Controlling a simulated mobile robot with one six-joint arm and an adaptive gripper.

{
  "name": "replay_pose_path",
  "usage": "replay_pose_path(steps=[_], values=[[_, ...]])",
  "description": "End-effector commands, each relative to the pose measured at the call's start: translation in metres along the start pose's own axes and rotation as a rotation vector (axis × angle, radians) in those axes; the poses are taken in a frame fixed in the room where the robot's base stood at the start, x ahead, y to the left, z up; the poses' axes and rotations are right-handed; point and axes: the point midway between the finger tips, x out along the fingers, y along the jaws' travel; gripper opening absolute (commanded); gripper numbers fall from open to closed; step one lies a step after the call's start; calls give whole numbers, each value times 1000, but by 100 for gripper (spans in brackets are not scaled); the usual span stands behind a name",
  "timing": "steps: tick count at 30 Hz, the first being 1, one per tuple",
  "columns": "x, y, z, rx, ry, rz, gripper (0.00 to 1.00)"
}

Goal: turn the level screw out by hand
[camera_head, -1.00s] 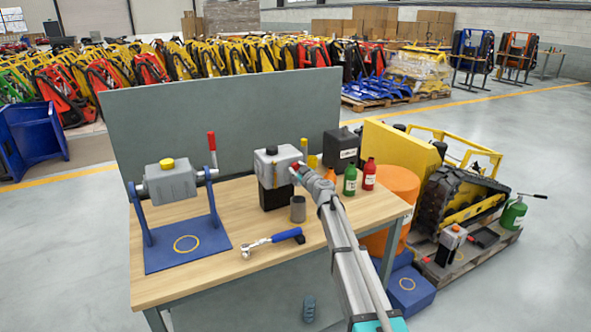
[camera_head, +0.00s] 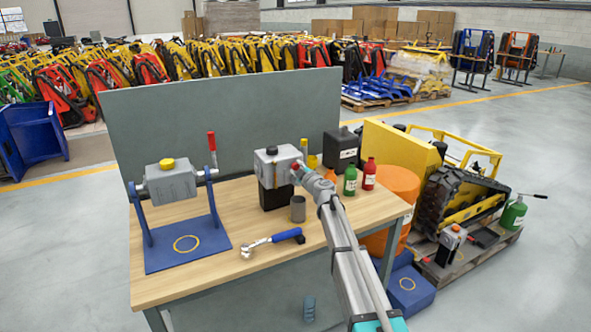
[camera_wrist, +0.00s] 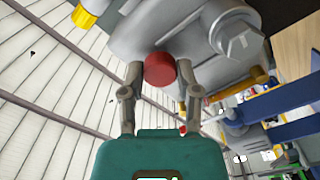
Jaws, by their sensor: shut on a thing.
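A grey gearbox (camera_head: 276,163) sits on a black block (camera_head: 275,196) on the workbench. It also fills the top of the wrist view (camera_wrist: 195,35). The red level screw (camera_wrist: 160,68) sits against the side of its housing. My gripper (camera_wrist: 159,76) has one finger on each side of the screw's red head and is shut on it. In the head view my gripper (camera_head: 299,171) reaches the gearbox's right side, and little of the screw shows there. Whether the thread is still engaged is hidden.
A grey cup (camera_head: 298,209) and a blue-handled ratchet (camera_head: 272,242) lie near my arm. Green (camera_head: 350,180) and red (camera_head: 369,174) bottles stand to the right. A second gearbox (camera_head: 170,182) hangs in a blue stand at left. A grey panel (camera_head: 230,115) closes the bench's back.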

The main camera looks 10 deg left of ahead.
Motion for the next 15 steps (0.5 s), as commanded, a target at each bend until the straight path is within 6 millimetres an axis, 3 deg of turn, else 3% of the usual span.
replay_pose_path(steps=[15], values=[[2,1,0,-337,0,1,8]])
